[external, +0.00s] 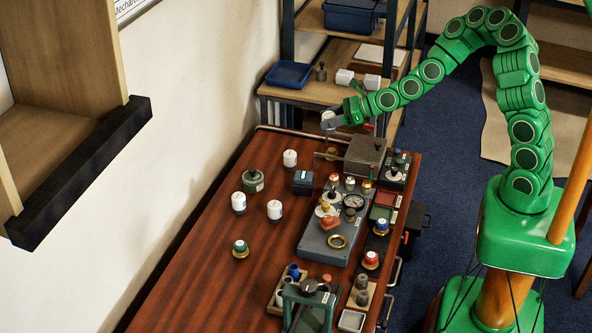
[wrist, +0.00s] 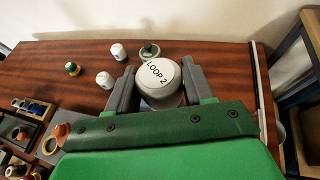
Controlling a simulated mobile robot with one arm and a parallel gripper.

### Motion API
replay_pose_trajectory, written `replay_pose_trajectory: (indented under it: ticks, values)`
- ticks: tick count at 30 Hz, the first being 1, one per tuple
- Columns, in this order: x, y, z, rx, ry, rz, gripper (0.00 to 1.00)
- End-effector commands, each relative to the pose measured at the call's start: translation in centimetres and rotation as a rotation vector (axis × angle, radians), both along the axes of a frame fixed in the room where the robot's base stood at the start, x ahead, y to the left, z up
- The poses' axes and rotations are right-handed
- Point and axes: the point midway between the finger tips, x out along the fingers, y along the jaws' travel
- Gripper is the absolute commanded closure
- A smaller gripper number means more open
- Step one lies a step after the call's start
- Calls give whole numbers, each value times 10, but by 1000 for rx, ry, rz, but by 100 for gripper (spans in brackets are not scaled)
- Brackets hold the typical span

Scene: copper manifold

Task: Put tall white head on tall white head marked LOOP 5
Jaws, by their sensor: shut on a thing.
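My gripper (wrist: 155,88) is shut on a white head (wrist: 159,75) whose top reads LOOP 2. In the external view my gripper (external: 332,120) holds this head (external: 327,115) above the far end of the table. Three tall white heads stand upright on the wooden table: one at the back (external: 290,158), one at the left (external: 238,202) and one nearer the middle (external: 274,209). Two of them also show in the wrist view, left of my gripper, one farther (wrist: 118,52) and one nearer (wrist: 104,80). Their labels are too small to read, so I cannot tell which is LOOP 5.
A grey-green round piece (external: 253,181) and a dark box (external: 303,182) stand near the white heads. The grey manifold plate (external: 322,247) with knobs and a gauge fills the table's right side. The table's left front is clear.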

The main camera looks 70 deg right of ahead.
Motion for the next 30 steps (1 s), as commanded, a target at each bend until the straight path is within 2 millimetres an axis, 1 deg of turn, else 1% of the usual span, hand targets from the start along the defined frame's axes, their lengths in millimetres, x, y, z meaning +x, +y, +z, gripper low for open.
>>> replay_pose_trajectory:
  ticks: [20, 25, 30]
  values:
    - [55, -7, -24, 0, -3, 1, 82]
    - [68, -11, -31, -3, 0, -1, 82]
    - [84, -12, -39, -4, 1, 2, 82]
